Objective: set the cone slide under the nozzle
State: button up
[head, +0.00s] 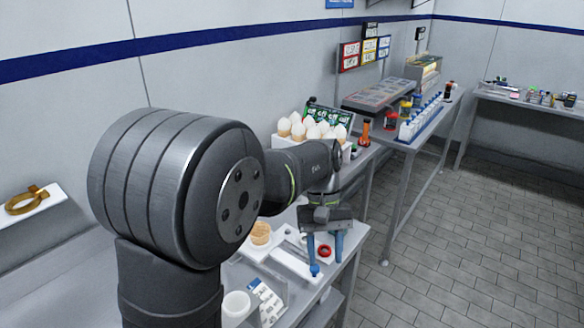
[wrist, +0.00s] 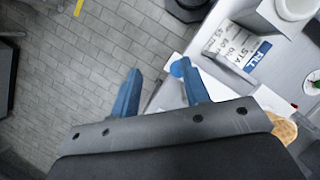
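A long white slide (head: 294,262) with a round blue knob (head: 315,270) at its front end lies on the near bench; I take it for the cone slide. The knob also shows in the wrist view (wrist: 179,68). A waffle cone (head: 261,233) stands at the slide's back end, and part of it shows in the wrist view (wrist: 283,128). My gripper (head: 326,258) has two blue fingers spread apart. In the wrist view my gripper (wrist: 160,72) has the knob close to its right fingertip; contact cannot be told. I cannot make out the nozzle.
A white cup (head: 236,302) and a printed card (head: 267,303) stand at the bench's near left. A red ring (head: 325,251) lies behind my fingers. A rack of cones (head: 310,132) stands farther back. The tiled floor (head: 480,250) right of the bench is clear.

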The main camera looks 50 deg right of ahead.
jog(key=v, duration=1.4)
jog(key=w+a+r+n+t+h, duration=0.3)
jog(key=w+a+r+n, duration=0.1)
jog(key=n, duration=0.5)
jog(key=shift+a+r, duration=0.65)
jog(key=shift+r, duration=0.25)
jog(key=s+d+f+m+g+y, duration=0.1)
jog(key=d+f+m+g+y, duration=0.2)
jog(key=d+f+m, duration=0.45)
jog(key=shift+m, duration=0.75)
jog(key=a+x, duration=0.1)
jog(key=x, duration=1)
jog(key=a+r+x, duration=0.1)
jog(key=x, duration=0.4)
jog(key=shift+s+a+f, duration=0.25)
jog(key=shift+s+a, duration=0.05)
jog(key=shift+a, duration=0.05)
jog(key=shift+c, duration=0.2)
